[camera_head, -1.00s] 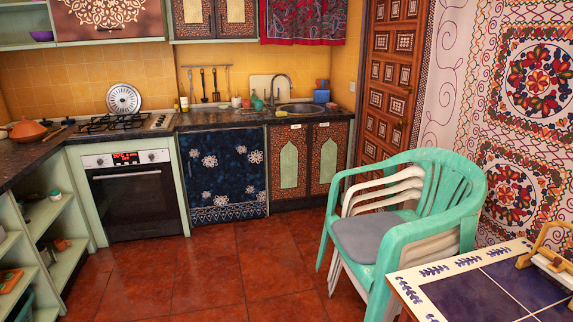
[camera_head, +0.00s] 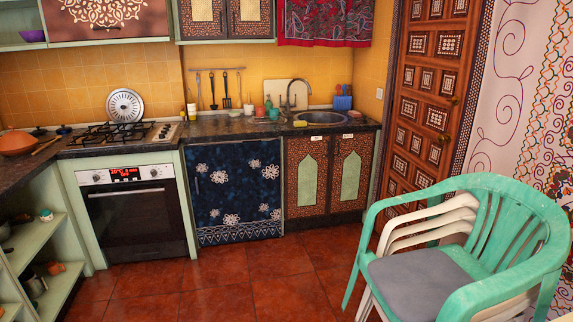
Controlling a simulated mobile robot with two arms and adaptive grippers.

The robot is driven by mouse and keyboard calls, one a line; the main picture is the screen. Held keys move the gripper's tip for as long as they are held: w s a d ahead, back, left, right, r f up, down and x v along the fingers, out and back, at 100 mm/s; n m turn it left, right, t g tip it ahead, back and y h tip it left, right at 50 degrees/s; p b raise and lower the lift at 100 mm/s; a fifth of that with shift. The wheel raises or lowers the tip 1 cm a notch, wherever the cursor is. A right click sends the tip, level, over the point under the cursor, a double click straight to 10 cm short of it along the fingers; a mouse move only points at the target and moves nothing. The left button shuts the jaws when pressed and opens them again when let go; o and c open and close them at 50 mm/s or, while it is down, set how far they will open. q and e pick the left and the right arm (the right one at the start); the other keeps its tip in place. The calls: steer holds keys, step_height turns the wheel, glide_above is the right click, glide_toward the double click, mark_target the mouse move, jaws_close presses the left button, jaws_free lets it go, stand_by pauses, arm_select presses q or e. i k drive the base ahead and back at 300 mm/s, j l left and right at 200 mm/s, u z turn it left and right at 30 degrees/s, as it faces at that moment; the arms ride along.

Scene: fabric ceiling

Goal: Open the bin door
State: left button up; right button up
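No thing in view is plainly marked as a bin. Two shut cabinet doors stand under the sink, a left door (camera_head: 306,182) and a right door (camera_head: 347,178). Both have brown patterned fronts with pale green arched panels, and a small white label near the top that is too small to read. Left of them is a dark blue front with white flowers (camera_head: 238,192), also closed. I cannot tell which of these is the bin door. Neither of my grippers shows in the head view.
A stack of plastic chairs, green on top (camera_head: 470,250), stands at the right front, with a grey cushion (camera_head: 420,284). An oven (camera_head: 138,215) is at the left, beside open green shelves (camera_head: 45,245). The red tiled floor (camera_head: 255,280) between is clear.

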mark_target(307, 158)
steer(key=i+j+u, duration=0.1)
steer(key=i+u, duration=0.35)
steer(key=i, duration=1.65)
